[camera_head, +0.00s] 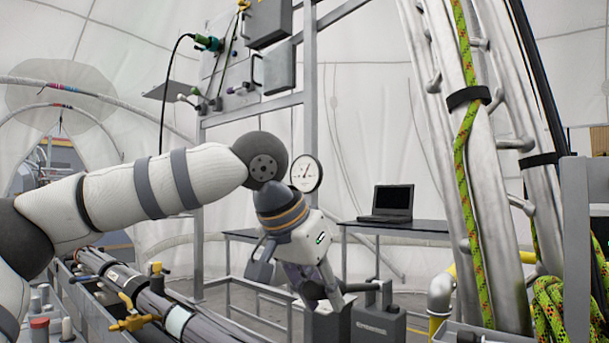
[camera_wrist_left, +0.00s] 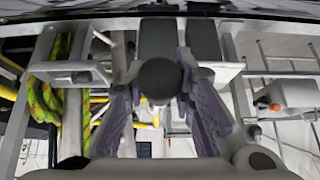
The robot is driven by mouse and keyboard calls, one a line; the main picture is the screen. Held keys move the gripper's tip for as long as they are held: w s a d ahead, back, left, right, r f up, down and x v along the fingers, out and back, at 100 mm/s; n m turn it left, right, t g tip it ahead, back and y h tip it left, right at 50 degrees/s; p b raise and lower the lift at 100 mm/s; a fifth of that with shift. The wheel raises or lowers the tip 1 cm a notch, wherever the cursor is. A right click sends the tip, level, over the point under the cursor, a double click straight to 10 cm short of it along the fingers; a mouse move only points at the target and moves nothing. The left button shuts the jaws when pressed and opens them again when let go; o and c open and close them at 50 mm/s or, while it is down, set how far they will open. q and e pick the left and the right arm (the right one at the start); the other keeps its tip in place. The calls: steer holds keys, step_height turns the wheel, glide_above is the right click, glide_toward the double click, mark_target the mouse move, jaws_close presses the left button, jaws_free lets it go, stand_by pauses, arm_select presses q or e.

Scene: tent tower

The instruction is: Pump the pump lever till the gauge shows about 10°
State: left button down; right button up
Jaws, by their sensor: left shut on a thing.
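The gauge (camera_head: 306,173) is a white round dial with a dark rim, on the frame behind my left arm. Its thin needle leans up and a little right; its numbers are too small to read. My left gripper (camera_head: 322,299) points down below the gauge. In the left wrist view, my left gripper (camera_wrist_left: 160,100) is shut on a round dark knob (camera_wrist_left: 158,80), which I take to be the end of the pump lever. The knob sits between the two finger pads. The rest of the lever is mostly hidden. My right gripper is in neither view.
A laptop (camera_head: 392,202) stands on a dark table (camera_head: 430,228) behind the gripper. Thick metal tubes with green rope (camera_head: 472,200) rise at the right. Pipes with yellow valves (camera_head: 132,322) lie at the lower left. Grey boxes (camera_head: 378,325) stand low beside the gripper.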

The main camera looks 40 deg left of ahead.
arm_select(q)
steer(key=shift+w+r, duration=0.15)
steer(key=shift+r, duration=0.4)
steer(key=shift+w+r, duration=0.15)
steer(key=shift+r, duration=0.35)
steer(key=shift+w+r, duration=0.25)
steer(key=shift+r, duration=0.35)
steer(key=shift+w+r, duration=0.25)
steer(key=shift+r, duration=0.3)
steer(key=c, duration=1.3)
jaws_free()
steer(key=v, duration=1.2)
